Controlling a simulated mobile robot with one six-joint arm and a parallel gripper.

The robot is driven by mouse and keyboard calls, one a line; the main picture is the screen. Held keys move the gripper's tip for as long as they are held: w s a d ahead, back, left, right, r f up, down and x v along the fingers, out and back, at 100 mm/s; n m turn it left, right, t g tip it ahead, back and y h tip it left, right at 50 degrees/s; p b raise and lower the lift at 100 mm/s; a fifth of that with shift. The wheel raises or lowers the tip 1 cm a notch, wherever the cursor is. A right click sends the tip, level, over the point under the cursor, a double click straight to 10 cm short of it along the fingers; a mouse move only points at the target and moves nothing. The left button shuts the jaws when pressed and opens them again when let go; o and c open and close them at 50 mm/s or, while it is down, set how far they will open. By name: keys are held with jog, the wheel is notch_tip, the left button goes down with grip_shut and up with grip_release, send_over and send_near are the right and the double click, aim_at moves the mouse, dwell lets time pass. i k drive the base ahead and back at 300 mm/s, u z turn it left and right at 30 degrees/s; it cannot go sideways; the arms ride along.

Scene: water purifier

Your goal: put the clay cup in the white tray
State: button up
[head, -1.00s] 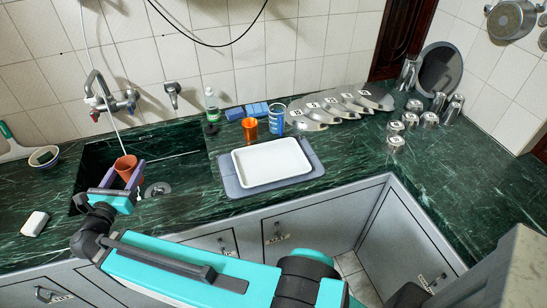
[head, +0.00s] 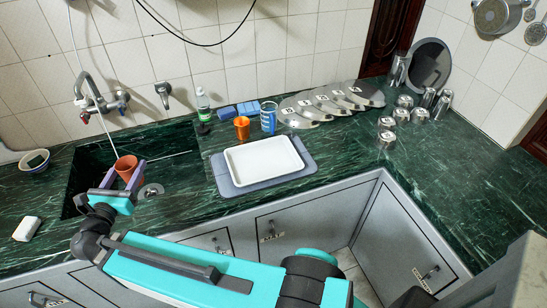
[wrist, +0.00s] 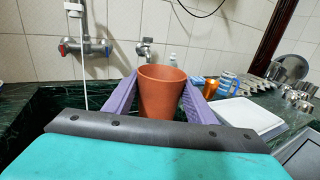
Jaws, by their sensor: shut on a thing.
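The clay cup (head: 126,167) is a terracotta-coloured, upright cup held over the sink. My gripper (head: 123,175) is shut on it, with one purple finger on each side; the wrist view also shows the cup (wrist: 160,92) between the fingers. The white tray (head: 264,161) lies flat and empty on a grey-blue mat on the counter, to the right of the sink. It also shows at the right of the wrist view (wrist: 250,114). The cup is apart from the tray.
A green bottle (head: 203,104), blue sponges (head: 238,110), several metal lids (head: 320,104) and steel cups (head: 388,132) are along the back. A tap (head: 93,98) rises behind the sink (head: 90,165).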

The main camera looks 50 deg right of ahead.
aim_at(262, 175)
jog(key=z, duration=0.15)
jog(key=k, duration=0.9)
jog(key=u, duration=1.55)
